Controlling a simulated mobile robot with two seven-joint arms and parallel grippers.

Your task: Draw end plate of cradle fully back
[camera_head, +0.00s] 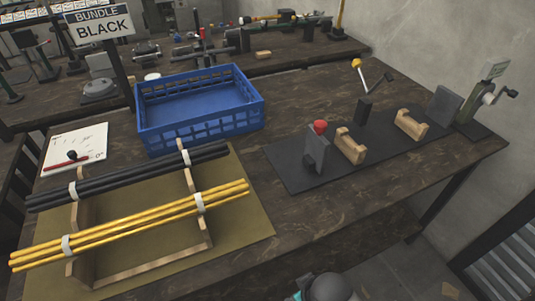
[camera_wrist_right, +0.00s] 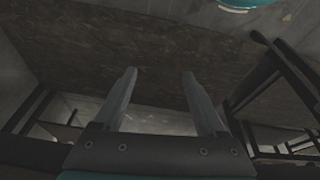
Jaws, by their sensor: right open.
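The cradle stands on a dark base plate (camera_head: 385,148) at the right of the table. It has two wooden cradle blocks (camera_head: 350,146) with hollowed tops; the other block (camera_head: 411,124) is farther right. A grey upright end plate (camera_head: 316,149) with a red knob (camera_head: 320,127) stands at its left end, close to the nearer block. A second grey plate (camera_head: 443,107) stands at the right end, beside a crank unit (camera_head: 485,101). My right gripper (camera_wrist_right: 157,75) is open and empty, facing a dark brown surface. My left gripper is not in view.
A wooden rack (camera_head: 140,267) holds black rods (camera_head: 130,174) and yellow rods (camera_head: 130,228), banded in white. A blue crate (camera_head: 200,135) stands behind it. A yellow-knobbed lever (camera_head: 359,80) rises behind the cradle. The table between cradle and front edge is clear. A sign (camera_head: 100,22) reads BUNDLE BLACK.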

